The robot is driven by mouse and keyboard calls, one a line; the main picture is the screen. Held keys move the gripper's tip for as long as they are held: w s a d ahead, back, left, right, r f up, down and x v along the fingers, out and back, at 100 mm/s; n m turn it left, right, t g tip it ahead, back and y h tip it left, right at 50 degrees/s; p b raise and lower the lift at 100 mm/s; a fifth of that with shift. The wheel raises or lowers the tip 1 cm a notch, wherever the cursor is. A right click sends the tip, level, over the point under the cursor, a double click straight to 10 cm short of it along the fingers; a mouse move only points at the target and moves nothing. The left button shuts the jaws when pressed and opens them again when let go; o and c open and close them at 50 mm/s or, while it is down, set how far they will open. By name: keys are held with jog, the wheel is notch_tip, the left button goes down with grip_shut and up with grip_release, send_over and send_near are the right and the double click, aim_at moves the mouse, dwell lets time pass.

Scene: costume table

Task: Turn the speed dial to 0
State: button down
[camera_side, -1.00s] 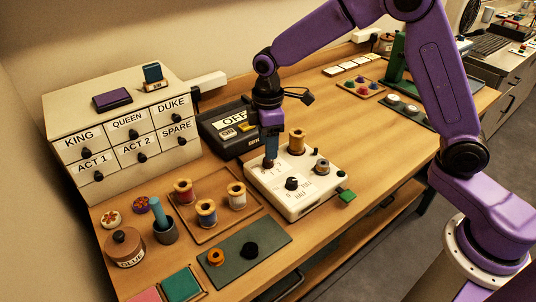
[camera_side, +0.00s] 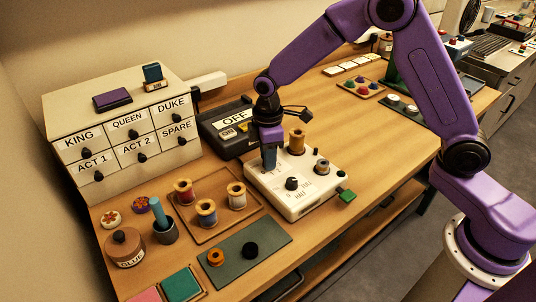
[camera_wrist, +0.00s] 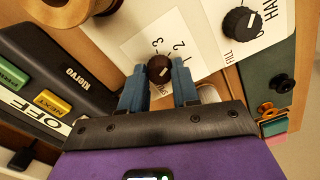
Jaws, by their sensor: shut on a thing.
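The speed dial (camera_wrist: 158,68) is a small dark brown round knob on a white panel with printed numbers in the wrist view. A pale mark shows on its top, but I cannot tell which number it points to. My gripper (camera_wrist: 159,84) has its two blue-grey fingers on either side of the dial, shut on it. In the side view my gripper (camera_side: 269,163) reaches down to the left part of the white machine (camera_side: 310,208), and its fingers hide the dial there.
The black box marked OFF (camera_side: 222,130) stands at the left. A spool tray (camera_side: 207,236) lies in front of it.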

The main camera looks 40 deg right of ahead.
jog(key=shift+m, duration=0.3)
jog(key=m, duration=0.4)
jog(key=shift+m, duration=0.3)
jog(key=m, duration=0.9)
jog(key=shift+m, duration=1.9)
jog(key=c, duration=0.8)
grip_release()
